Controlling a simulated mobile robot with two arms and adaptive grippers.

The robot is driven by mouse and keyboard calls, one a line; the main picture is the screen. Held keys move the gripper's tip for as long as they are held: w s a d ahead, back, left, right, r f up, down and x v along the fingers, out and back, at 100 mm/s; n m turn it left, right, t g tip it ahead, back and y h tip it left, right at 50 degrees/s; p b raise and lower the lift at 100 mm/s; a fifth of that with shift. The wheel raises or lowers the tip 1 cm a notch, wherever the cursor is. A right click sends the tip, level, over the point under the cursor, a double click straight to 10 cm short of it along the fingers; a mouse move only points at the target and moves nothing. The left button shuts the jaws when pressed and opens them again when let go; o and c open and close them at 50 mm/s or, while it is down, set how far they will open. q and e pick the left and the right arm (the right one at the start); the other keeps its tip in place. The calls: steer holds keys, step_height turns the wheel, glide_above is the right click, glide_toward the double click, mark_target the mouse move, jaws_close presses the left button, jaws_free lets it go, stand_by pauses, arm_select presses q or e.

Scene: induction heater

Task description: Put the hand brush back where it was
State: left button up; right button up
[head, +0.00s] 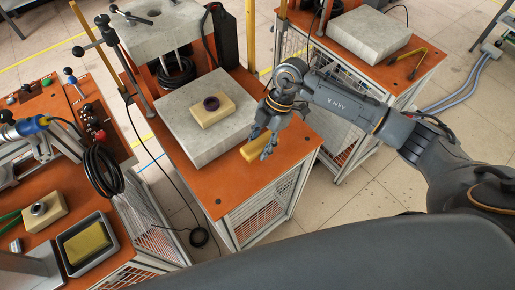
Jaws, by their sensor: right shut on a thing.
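The hand brush (249,152) shows as a tan wooden piece at the front right of the middle orange table, beside the grey slab. My right gripper (263,143) reaches in from the right and is shut on the hand brush. The fingers hide part of it, and its bristles cannot be made out. I cannot tell whether the brush touches the table top or hangs just above it. My left gripper is not in view.
The grey slab (184,132) bears a tan block with a dark ring (211,104). The middle orange table (226,186) has bare room along its front. A tray (69,253) with a yellow pad, a cable coil (101,170) and controls stand left. Another table (400,75) stands behind right.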

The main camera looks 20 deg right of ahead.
mark_target(257, 151)
steer(key=f, duration=0.1)
steer(key=f+p, duration=0.1)
steer(key=f, duration=0.1)
steer(key=shift+w+a+f+p, duration=0.1)
steer(key=shift+a+f+p, duration=0.05)
steer(key=shift+a+p, duration=0.2)
steer(key=shift+f, duration=0.25)
steer(key=shift+f, duration=0.2)
steer(key=o, duration=1.1)
